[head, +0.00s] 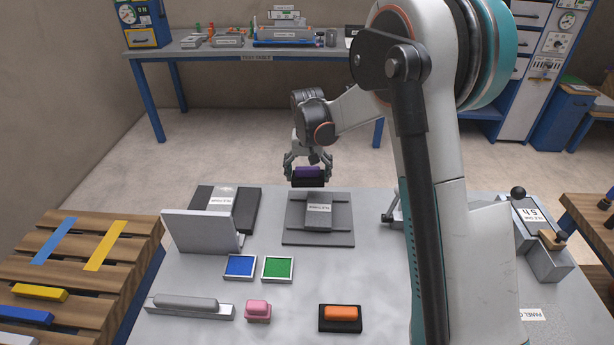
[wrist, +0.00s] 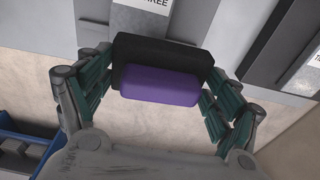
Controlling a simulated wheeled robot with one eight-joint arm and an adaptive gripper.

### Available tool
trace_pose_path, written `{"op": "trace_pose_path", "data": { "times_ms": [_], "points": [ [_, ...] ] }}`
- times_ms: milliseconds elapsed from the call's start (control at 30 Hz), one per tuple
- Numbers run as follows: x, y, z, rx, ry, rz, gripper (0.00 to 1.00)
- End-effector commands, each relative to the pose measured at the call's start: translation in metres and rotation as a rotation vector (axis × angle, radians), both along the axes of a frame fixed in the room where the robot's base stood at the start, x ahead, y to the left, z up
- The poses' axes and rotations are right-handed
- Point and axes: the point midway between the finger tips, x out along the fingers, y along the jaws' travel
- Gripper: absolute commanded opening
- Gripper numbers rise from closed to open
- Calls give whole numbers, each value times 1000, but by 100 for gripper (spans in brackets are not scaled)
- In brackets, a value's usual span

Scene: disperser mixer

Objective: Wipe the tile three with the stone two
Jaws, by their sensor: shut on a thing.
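My gripper (head: 308,172) is shut on a block with a purple part and a black part (head: 309,172), likely stone two; no label on it is readable. The block also shows between my fingers in the wrist view (wrist: 160,88). My gripper holds it at the far edge of the table, just beyond the middle grey tile. That tile (head: 342,212) has a white label, and in the wrist view the label (wrist: 142,5) ends in "REE", so it appears to be tile three. The block looks apart from it, though its exact height is unclear.
A dark tile (head: 248,207) lies left behind an upright grey panel (head: 200,231). Blue (head: 240,266) and green (head: 278,268) squares, a grey bar (head: 185,302), a pink block (head: 258,310) and an orange block (head: 342,312) lie nearer. A levered device (head: 540,250) stands right.

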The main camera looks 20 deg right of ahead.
Motion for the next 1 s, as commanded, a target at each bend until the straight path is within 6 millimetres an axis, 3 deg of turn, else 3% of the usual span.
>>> {"op": "trace_pose_path", "data": {
  "times_ms": [300, 1000],
  "points": [
    [0, -3, 28, 0, 0, 1, 57],
    [0, -3, 30, 0, 0, 1, 57]
  ]
}}
